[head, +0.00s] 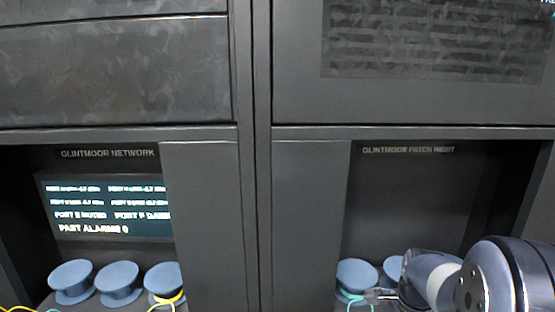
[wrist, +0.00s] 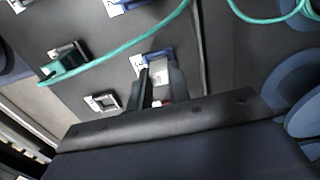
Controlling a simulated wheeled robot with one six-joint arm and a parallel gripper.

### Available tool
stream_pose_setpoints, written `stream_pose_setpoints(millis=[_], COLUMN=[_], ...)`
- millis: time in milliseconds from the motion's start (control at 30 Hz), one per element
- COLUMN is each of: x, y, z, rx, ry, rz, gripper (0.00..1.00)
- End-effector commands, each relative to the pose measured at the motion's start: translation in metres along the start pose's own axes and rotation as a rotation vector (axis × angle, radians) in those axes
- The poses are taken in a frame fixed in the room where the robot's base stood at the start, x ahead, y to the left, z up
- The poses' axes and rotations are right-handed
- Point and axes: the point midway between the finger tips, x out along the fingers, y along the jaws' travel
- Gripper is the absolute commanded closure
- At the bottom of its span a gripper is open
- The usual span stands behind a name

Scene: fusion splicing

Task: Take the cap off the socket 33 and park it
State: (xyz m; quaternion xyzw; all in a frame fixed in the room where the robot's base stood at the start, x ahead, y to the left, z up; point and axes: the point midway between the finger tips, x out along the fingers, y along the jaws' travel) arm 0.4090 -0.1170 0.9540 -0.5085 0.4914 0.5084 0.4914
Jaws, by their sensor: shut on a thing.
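My gripper (wrist: 160,78) is in the middle of the wrist view, its two dark fingers close together and shut on a small cap. The cap is mostly hidden between the fingers. The fingertips are at a blue socket (wrist: 157,57) with a pale metal flange on the dark panel. I cannot tell whether the cap is still seated there or just clear of it. No socket number is readable. In the head view my gripper (head: 382,294) is at the lower right, in the right-hand bay, small and partly blurred.
A green connector (wrist: 66,68) with a teal cable (wrist: 128,50) passes close to the fingers. An empty-looking socket (wrist: 102,102) is at lower left. Blue round spools (head: 357,273) stand beside my gripper in the head view. A status screen (head: 108,207) is in the left bay.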

Motion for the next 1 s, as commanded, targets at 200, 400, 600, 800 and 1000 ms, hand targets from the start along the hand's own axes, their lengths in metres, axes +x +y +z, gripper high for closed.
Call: stream_pose_setpoints(millis=[200,400,600,800,1000], x=[-0.011,-0.019,-0.027,-0.035,-0.043], y=[0.0,0.0,0.0,0.0,0.0], z=[0.0,0.0,0.0,0.0,0.0], rx=[0.0,0.0,0.0,0.0,0.0], ry=[0.0,0.0,0.0,0.0,0.0], rz=[0.0,0.0,0.0,0.0,0.0], gripper=[1.0,1.0,1.0,1.0,1.0])
